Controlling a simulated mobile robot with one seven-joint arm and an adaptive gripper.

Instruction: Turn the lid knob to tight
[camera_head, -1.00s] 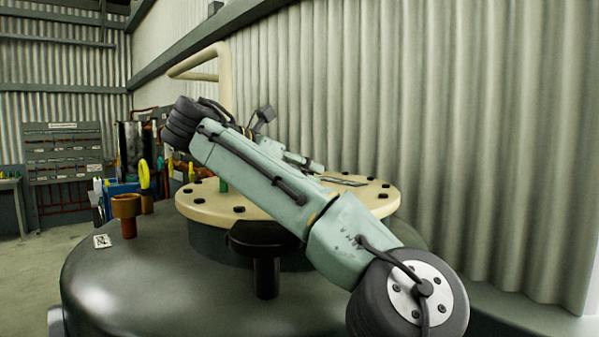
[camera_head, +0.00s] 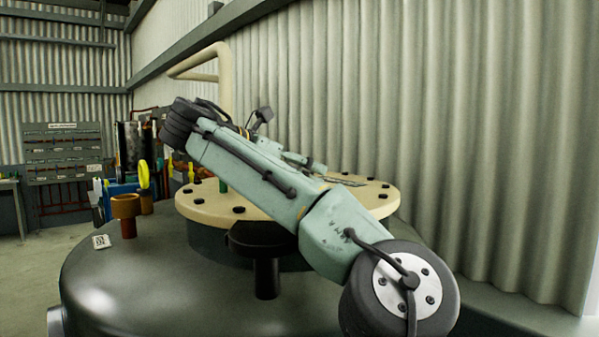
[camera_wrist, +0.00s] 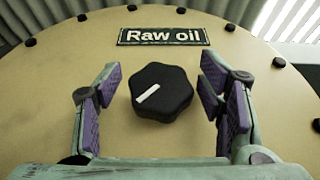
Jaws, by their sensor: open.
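The lid knob (camera_wrist: 162,92) is black and lobed, with a white pointer line aimed at the lower left in the wrist view. It sits on the cream round lid (camera_wrist: 50,100), below a "Raw oil" label (camera_wrist: 163,36). My gripper (camera_wrist: 160,100) is open, with one purple-padded finger on each side of the knob. Gaps show between the pads and the knob, so no contact is visible. In the head view the lid (camera_head: 205,200) tops a dark tank (camera_head: 140,270), and my arm hides the knob and gripper there.
A black handle-like piece (camera_head: 266,240) stands on the tank in front of the lid. A brown funnel-shaped fitting (camera_head: 126,212) and a small marker tag (camera_head: 101,242) are at the left. Dark bolts ring the lid. A corrugated wall (camera_head: 430,120) rises close behind and to the right.

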